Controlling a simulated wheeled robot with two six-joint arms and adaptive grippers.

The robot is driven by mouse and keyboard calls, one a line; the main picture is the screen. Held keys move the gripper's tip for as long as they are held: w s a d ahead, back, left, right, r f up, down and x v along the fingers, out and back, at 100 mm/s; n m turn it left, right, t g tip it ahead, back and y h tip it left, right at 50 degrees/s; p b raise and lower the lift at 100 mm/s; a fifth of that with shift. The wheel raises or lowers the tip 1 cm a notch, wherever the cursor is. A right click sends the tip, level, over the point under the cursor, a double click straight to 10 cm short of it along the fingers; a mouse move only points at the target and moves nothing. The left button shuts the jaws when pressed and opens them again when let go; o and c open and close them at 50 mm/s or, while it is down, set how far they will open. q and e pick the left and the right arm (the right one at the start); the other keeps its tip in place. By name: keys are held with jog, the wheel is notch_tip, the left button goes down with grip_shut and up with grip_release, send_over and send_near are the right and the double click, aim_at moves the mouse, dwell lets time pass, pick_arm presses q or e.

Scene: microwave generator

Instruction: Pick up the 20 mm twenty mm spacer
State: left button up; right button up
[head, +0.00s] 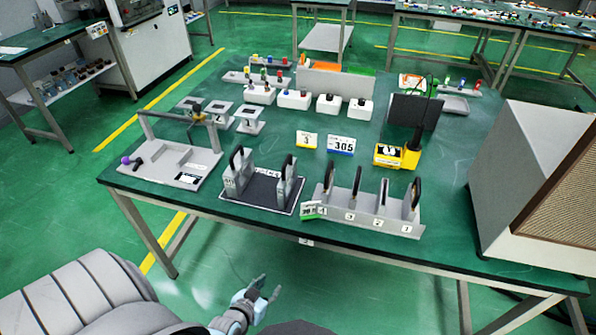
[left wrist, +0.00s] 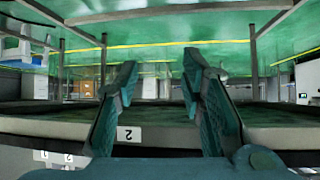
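Two grey blocks with black loop handles, the left block (head: 238,172) and the right block (head: 287,180), stand upright on a dark mat (head: 262,194) near the table's front edge in the head view. A grey rack (head: 370,216) to their right has numbered slots and holds several black-handled plates. Their size marks are too small to read, so I cannot tell which piece is the 20 mm spacer. My left gripper (head: 264,290) is below and in front of the table edge, apart from everything. In the left wrist view (left wrist: 158,78) its two fingers are spread and empty.
The green table (head: 440,250) has a grey fixture (head: 165,160) at left, a yellow device (head: 397,156) behind the rack and a large grey cabinet (head: 530,150) at right. Number cards (head: 341,145) stand mid-table. The front edge lies between my left gripper and the blocks.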

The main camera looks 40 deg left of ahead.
pick_arm(q)
jog(key=w+a+r+n+t+y+p, duration=0.1)
jog(key=w+r+t, duration=0.15)
jog(key=r, duration=0.35)
jog(key=w+a+r+t+p, duration=0.1)
jog(key=w+a+r, duration=0.1)
jog(key=w+r, duration=0.35)
jog(key=n+t+y+p, duration=0.1)
jog(key=n+t+y, duration=0.2)
send_near(286, 160)
pick_arm(e)
notch_tip(286, 160, up, 5)
pick_arm(q)
jog(key=b+x, duration=0.1)
jog(key=x, duration=0.2)
jog(key=b+x, duration=0.2)
jog(key=x, duration=0.1)
jog(key=f+b+x, duration=0.1)
jog(key=x, duration=0.3)
jog(key=shift+w+a+r, duration=0.1)
jog(key=shift+w, duration=0.2)
pick_arm(e)
notch_tip(286, 160, down, 4)
jog(key=shift+f, duration=0.2)
pick_arm(q)
jog(key=shift+s, duration=0.1)
grip_shut()
jog(key=shift+r, duration=0.15)
